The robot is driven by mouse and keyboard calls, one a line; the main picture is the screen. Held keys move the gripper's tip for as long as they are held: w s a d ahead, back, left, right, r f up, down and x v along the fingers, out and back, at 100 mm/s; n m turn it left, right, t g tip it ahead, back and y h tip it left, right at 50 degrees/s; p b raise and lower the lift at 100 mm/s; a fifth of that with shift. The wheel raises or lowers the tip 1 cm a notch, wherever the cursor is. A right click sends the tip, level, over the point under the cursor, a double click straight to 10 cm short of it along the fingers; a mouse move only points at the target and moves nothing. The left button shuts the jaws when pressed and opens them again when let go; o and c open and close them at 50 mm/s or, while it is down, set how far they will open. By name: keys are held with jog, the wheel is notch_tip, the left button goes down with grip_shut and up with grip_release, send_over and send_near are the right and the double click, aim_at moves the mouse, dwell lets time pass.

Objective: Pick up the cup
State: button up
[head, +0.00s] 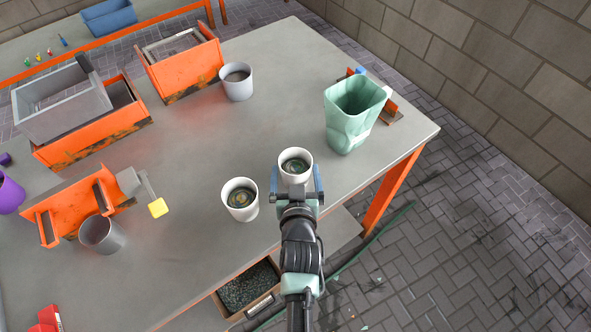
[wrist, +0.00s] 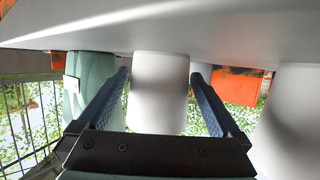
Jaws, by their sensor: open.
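A white cup (head: 295,165) with a dark, patterned inside stands upright near the table's front edge. My gripper (head: 297,182) is open, with one blue finger on each side of this cup. In the wrist view, the cup (wrist: 159,95) fills the space between the two fingers, and the picture is upside down. I cannot tell whether either finger touches it. A second white cup (head: 240,200) stands just to the left in the head view. It also shows at the right of the wrist view (wrist: 292,120).
A green pitcher (head: 349,118) stands behind and to the right. A grey cup (head: 237,82) stands farther back. Orange bins (head: 185,66), a grey crate (head: 58,105) and a grey mug (head: 101,236) fill the left. The table (head: 300,85) is clear at the back middle.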

jog(key=shift+w+f, duration=0.1)
jog(key=shift+w, duration=0.2)
jog(key=c, duration=1.3)
